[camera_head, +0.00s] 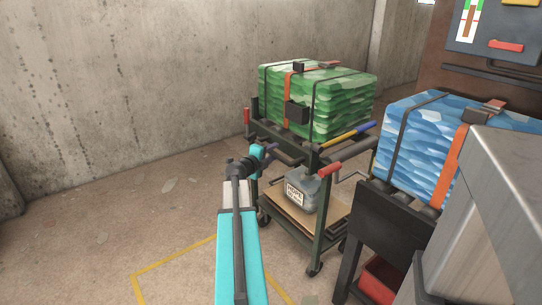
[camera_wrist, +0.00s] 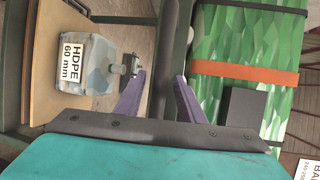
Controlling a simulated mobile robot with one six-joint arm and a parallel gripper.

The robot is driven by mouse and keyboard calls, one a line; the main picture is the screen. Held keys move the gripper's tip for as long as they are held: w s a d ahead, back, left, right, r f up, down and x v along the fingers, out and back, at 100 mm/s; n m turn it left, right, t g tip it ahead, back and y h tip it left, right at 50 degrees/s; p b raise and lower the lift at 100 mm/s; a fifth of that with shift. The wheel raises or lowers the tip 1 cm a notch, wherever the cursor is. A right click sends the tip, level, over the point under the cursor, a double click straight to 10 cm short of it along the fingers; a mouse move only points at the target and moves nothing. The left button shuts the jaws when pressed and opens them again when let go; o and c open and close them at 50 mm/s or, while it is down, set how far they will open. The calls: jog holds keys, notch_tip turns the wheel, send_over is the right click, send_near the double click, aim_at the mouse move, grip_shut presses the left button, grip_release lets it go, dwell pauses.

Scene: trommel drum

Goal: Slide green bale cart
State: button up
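The green bale (camera_head: 345,105), bound with dark straps and an orange band, sits on top of the dark cart (camera_head: 317,225), which has red-ended handles and castors. My gripper (camera_head: 268,152) is at the cart's near left side, just below the bale's level. In the wrist view my gripper (camera_wrist: 162,76) has its two purple fingers apart, one on each side of a dark cart rail (camera_wrist: 168,45). Contact with the rail cannot be told. The green bale (camera_wrist: 235,40) fills the right of that view. A grey HDPE-labelled container (camera_wrist: 85,68) is on the cart's lower shelf (camera_wrist: 48,60).
A blue bale (camera_head: 425,135) rests on a dark stand (camera_head: 385,220) close to the cart's right. A grey metal housing (camera_head: 485,220) fills the lower right, with a red bin (camera_head: 380,280) low beside it. Yellow floor lines (camera_head: 175,263) lie at front left; the left floor is open.

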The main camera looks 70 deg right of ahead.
jog(key=shift+c, duration=0.2)
grip_shut()
jog(key=shift+a, duration=0.25)
jog(key=shift+d, duration=0.1)
jog(key=shift+s, duration=0.1)
